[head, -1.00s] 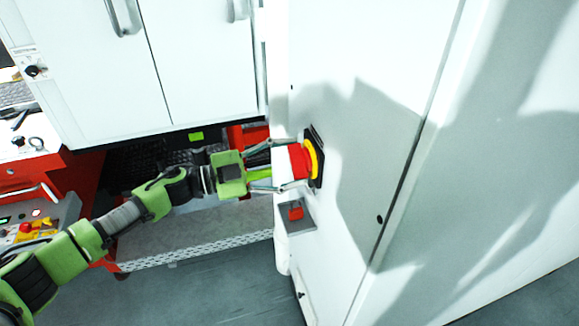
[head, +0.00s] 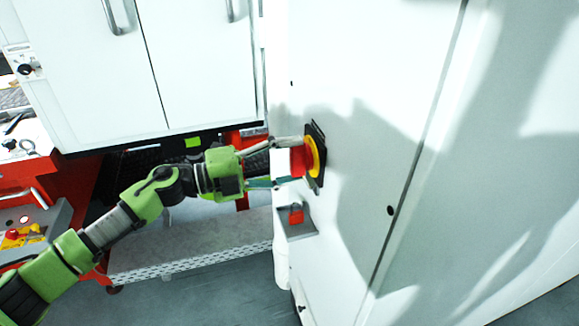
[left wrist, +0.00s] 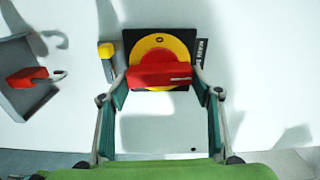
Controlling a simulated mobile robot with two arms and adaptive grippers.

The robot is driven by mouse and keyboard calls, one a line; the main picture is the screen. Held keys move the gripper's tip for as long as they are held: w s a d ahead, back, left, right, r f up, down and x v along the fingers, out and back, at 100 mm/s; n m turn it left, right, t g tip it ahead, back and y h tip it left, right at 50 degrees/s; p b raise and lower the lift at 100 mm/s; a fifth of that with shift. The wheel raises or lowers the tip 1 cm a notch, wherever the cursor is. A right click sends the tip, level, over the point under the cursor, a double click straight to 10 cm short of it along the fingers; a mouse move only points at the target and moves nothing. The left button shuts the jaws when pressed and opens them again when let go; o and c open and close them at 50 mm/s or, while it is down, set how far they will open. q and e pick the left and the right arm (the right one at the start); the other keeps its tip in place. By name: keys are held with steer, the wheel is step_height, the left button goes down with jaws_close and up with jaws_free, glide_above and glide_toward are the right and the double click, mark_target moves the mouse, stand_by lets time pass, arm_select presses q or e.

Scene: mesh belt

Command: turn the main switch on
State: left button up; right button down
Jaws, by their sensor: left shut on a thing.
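The main switch is a red handle (head: 298,162) on a yellow disc (head: 315,157) with a black plate (head: 320,132), on a white cabinet wall. My left gripper (head: 296,160) comes at it from the left, with one finger above and one below the handle. In the left wrist view the red handle (left wrist: 160,72) lies level across the yellow disc (left wrist: 161,42). The fingers of my left gripper (left wrist: 160,86) are shut on its two ends. The fingertips are partly hidden beside the handle. My right gripper is not in view.
A grey bracket (head: 303,231) with a red padlock (head: 296,215) sticks out just below the switch. A small yellow block (left wrist: 106,50) sits left of the plate in the left wrist view. White cabinet doors (head: 200,70) stand behind my left arm.

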arm_select(q)
steer(key=shift+m, duration=0.5)
steer(key=o, duration=1.1)
steer(key=v, duration=1.2)
